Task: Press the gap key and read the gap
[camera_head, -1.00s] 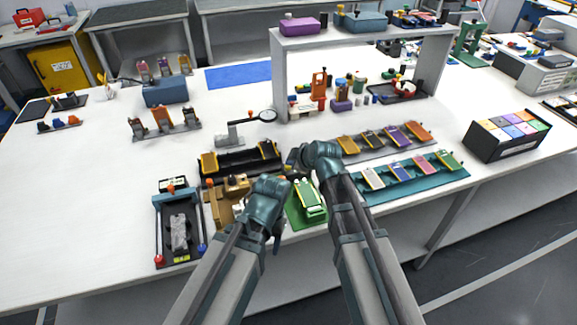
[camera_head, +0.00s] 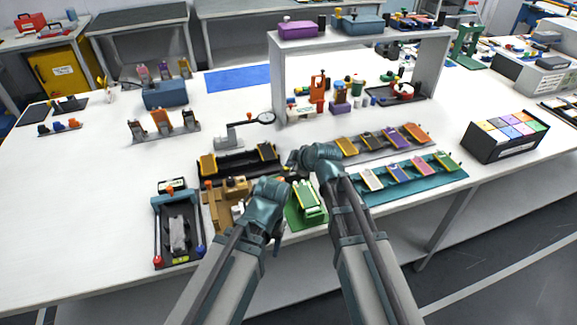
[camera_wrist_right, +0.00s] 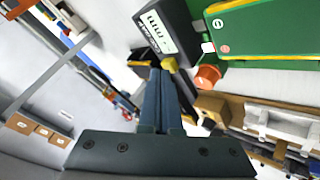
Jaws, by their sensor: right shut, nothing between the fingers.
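In the right wrist view a black gauge box (camera_wrist_right: 172,28) has a white display panel (camera_wrist_right: 157,32) with dark characters, tilted and too small to read surely. A small yellow key (camera_wrist_right: 169,64) sits at its lower edge. My right gripper (camera_wrist_right: 165,72) is shut and empty, its tips at the yellow key; whether they touch it I cannot tell. In the head view my right gripper (camera_head: 291,162) is above the middle of the bench front, and the gauge is mostly hidden there by my arms. My left arm's wrist (camera_head: 268,194) is beside it; its fingers are not clear.
A green fixture (camera_head: 308,203) stands just right of my left wrist; it also shows in the right wrist view (camera_wrist_right: 265,30), near an orange knob (camera_wrist_right: 208,76). A tan fixture (camera_head: 222,203) and a black press (camera_head: 178,235) stand to the left. A teal cell tray (camera_head: 410,184) lies right.

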